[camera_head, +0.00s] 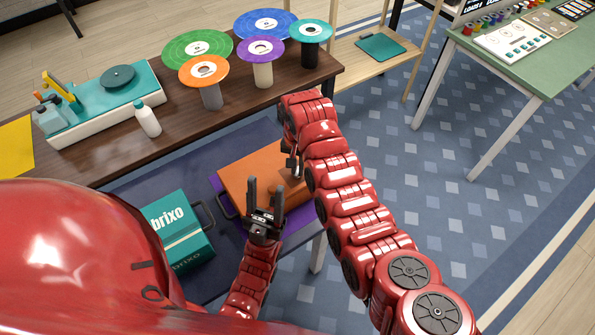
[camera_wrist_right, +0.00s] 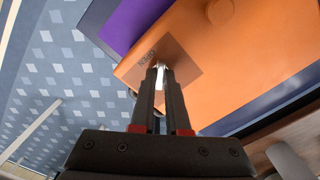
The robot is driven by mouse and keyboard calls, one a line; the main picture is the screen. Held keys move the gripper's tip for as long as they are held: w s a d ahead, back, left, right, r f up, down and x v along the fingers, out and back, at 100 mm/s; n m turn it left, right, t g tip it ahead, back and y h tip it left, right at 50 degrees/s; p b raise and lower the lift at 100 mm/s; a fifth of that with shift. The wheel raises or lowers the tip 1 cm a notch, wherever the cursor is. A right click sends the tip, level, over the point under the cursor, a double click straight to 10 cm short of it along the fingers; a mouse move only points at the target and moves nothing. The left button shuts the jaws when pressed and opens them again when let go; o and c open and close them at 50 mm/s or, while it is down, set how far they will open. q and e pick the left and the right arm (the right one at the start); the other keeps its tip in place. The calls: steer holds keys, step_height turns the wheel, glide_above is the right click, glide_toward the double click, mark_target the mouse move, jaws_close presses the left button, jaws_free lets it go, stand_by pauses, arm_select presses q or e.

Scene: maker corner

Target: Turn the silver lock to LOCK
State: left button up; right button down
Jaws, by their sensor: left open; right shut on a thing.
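The orange case (camera_head: 250,165) lies on a low dark surface, with something purple under its edge. In the right wrist view its orange top (camera_wrist_right: 245,75) carries a darker square plate (camera_wrist_right: 185,50). The silver lock (camera_wrist_right: 161,74) sits on that plate beside small lettering that seems to read OPEN. My right gripper (camera_wrist_right: 160,80) is shut on the lock, its fingers hiding much of it. In the head view my right gripper (camera_head: 293,168) is over the case's right part. My left gripper (camera_head: 265,190) is open and empty, in front of the case.
A teal brixo box (camera_head: 180,235) stands left of the orange case. A brown table (camera_head: 110,150) behind holds several coloured discs on stands, a white bottle (camera_head: 147,120) and a teal-topped machine (camera_head: 105,100). A green table (camera_head: 530,60) is at the back right. Blue carpet lies open at right.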

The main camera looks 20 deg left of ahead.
steer(key=m+b, duration=0.1)
steer(key=m, duration=0.1)
steer(key=m+b, duration=0.2)
steer(key=shift+f+m, duration=0.2)
steer(key=shift+m, duration=0.1)
steer(key=shift+w+r+m+b, duration=0.1)
steer(key=shift+r+m+b, duration=0.05)
steer(key=shift+m+b, duration=1.25)
steer(key=shift+m, duration=0.5)
steer(key=c, duration=0.9)
jaws_free()
step_height(320, 180, up, 7)
steer(key=p, duration=0.4)
steer(key=shift+d+p, duration=0.1)
steer(key=shift+p, duration=0.2)
step_height(320, 180, up, 10)
steer(key=shift+r, duration=0.25)
